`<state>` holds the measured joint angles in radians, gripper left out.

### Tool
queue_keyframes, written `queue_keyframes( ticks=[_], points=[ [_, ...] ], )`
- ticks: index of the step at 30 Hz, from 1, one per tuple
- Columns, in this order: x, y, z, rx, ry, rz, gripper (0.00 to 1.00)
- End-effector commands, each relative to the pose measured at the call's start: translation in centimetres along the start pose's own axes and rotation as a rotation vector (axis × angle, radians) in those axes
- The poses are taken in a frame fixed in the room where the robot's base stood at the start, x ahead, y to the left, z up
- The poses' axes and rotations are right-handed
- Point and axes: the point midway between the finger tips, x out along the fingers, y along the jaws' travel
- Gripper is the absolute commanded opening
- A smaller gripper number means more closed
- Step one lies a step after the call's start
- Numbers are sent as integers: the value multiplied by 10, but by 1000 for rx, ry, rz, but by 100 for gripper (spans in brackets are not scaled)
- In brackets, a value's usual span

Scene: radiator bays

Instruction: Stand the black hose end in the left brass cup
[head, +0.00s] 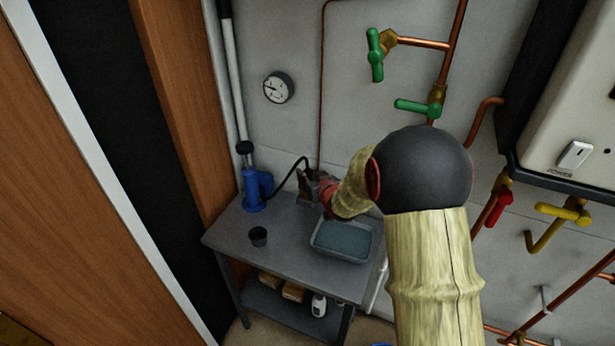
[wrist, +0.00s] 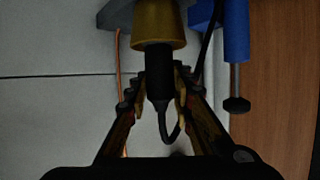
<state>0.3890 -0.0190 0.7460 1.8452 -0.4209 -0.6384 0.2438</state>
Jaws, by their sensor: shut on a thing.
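My gripper (wrist: 162,95) is shut on the black hose end (wrist: 158,58), one finger on each side. The wrist view is upside down compared with the head view. A brass cup (wrist: 158,20) lies in line with the hose end, whose far tip meets the cup's mouth. I cannot tell how deep it is in. Only one brass cup shows, and I cannot tell which it is. The thin hose (wrist: 166,130) curls from the other end of the hose end. In the head view my gripper (head: 309,187) is over the back of the bench, and my wrist hides the cup area.
A blue pump (head: 252,192) stands left on the grey bench (head: 287,248), its black hose (head: 287,176) arching to my gripper. A grey tray (head: 322,247) and a small black pot (head: 258,237) stand in front. A copper pipe (head: 321,100) runs down the wall behind.

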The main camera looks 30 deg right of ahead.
Motion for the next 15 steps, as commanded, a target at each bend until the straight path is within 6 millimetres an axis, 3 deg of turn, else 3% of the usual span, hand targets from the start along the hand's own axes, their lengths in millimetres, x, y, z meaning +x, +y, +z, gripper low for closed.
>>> queue_keyframes(
  ticks=[11, 12, 15],
  points=[
    [3, 0, 6, 0, 0, 0, 0],
    [2, 0, 6, 0, 0, 0, 25],
    [2, 0, 5, 0, 0, 0, 31]
  ],
)
